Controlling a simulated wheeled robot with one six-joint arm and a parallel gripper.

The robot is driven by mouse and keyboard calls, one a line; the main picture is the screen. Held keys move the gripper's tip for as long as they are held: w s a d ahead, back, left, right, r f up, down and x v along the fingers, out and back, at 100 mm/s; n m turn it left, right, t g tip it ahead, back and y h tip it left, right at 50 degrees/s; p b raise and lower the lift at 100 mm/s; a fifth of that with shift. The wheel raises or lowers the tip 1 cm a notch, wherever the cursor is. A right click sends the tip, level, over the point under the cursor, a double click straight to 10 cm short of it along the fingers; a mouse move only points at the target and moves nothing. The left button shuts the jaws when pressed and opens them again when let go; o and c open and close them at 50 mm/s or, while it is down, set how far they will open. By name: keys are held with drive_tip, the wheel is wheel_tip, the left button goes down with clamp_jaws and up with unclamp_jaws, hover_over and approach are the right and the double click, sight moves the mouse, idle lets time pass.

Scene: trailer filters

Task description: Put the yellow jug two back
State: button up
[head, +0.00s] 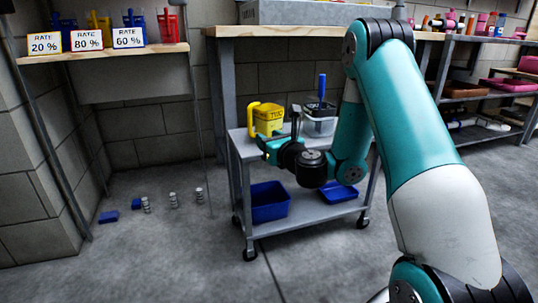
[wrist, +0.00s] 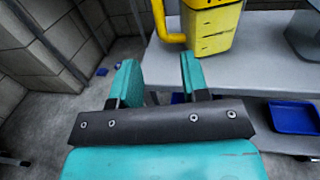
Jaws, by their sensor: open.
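The yellow jug two (head: 268,121) stands upright on the top of the grey cart (head: 244,150), near its left end, with dark lettering on its front. Its handle is on the left side. In the wrist view the jug (wrist: 211,32) is cut off by the top edge, and its yellow handle (wrist: 160,22) is just ahead of the fingers. My gripper (wrist: 157,75) is open and empty, its two teal fingers apart in front of the cart. In the head view my gripper (head: 270,146) is low in front of the jug, apart from it as far as I can tell.
A clear container (head: 319,127) with a blue-handled tool stands right of the jug. Blue bins (head: 268,203) sit on the cart's lower shelf. A wall shelf (head: 105,54) at upper left holds several coloured jugs behind rate labels. Small cylinders (head: 173,200) stand on the floor at left.

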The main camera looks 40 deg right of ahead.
drive_tip(key=s+a+r+n+g+y, duration=0.2)
drive_tip(key=s+a+n+g+y, duration=0.15)
drive_tip(key=a+n, duration=0.45)
drive_tip(key=s+a+r+n+g+y, duration=0.2)
drive_tip(key=a+n+y, duration=0.3)
drive_tip(key=a+n, duration=0.3)
drive_tip(key=s+a+r+n+g+y, duration=0.2)
drive_tip(key=s+a+n+y, duration=0.15)
drive_tip(key=a+n, duration=0.4)
drive_tip(key=s+a+f+n+g+h, duration=0.1)
drive_tip(key=s+a+n+g, duration=0.25)
drive_tip(key=s+n, duration=0.4)
drive_tip(key=s+a+f+n+g+h, duration=0.2)
drive_tip(key=s+n+g, duration=0.3)
drive_tip(key=s+n, duration=0.25)
drive_tip(key=s+d+n+g+h, duration=0.2)
drive_tip(key=s+d+n+h, duration=0.1)
drive_tip(key=s, duration=0.5)
drive_tip(key=d+n, duration=0.1)
drive_tip(key=n, duration=0.1)
drive_tip(key=shift+s+n, duration=0.15)
drive_tip(key=shift+n, duration=0.2)
drive_tip(key=shift+d, duration=0.15)
